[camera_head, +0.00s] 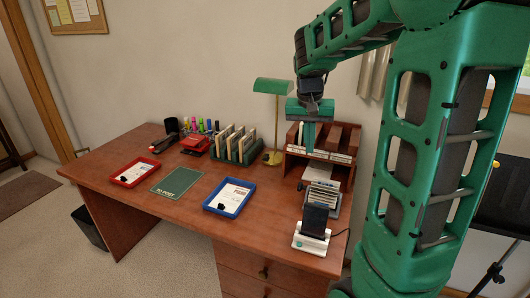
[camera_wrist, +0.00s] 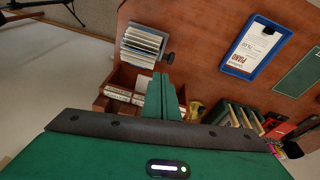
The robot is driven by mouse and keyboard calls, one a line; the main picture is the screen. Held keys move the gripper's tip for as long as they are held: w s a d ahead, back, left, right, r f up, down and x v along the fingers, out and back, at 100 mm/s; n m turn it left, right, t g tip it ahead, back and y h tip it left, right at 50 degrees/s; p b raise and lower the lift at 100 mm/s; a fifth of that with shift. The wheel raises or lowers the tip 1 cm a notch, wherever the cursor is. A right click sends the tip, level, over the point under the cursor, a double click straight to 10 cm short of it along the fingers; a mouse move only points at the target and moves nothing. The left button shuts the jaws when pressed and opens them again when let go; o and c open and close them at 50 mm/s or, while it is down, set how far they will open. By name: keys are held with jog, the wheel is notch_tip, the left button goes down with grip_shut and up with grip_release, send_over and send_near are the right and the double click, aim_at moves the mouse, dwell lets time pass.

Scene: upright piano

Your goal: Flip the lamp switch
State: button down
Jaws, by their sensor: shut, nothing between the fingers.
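The desk lamp (camera_head: 273,86) has a green shade on a thin brass stem and a round brass base (camera_head: 272,157), at the back of the desk. A brass-yellow piece, seemingly its base (camera_wrist: 195,108), shows in the wrist view, partly behind my gripper. I cannot make out the switch in either view. My gripper (camera_head: 308,149) points down, to the right of the lamp and in front of the wooden organizer in the head view. Its fingers are together and empty, also in the wrist view (camera_wrist: 160,76). It appears apart from the lamp.
The wooden organizer (camera_head: 346,147) stands right of the lamp, and a green rack (camera_head: 233,157) stands left. A phone stand (camera_head: 314,219) and card holder are at the right. Blue (camera_head: 229,195) and red (camera_head: 131,172) trays lie in front. The desk's front strip is mostly clear.

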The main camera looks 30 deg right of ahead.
jog(key=w+f+t+h, duration=0.1)
jog(key=w+f, duration=0.1)
jog(key=w, duration=1.3)
jog(key=m+t, duration=0.1)
jog(key=m, duration=0.1)
send_over(265, 157)
jog(key=s+a, duration=0.3)
jog(key=a, duration=0.1)
jog(key=shift+h, duration=0.4)
jog(key=f, duration=0.5)
jog(key=shift+s+a+f, duration=0.15)
jog(key=shift+s, duration=0.05)
jog(key=x, duration=1.4)
jog(key=shift+w, duration=0.1)
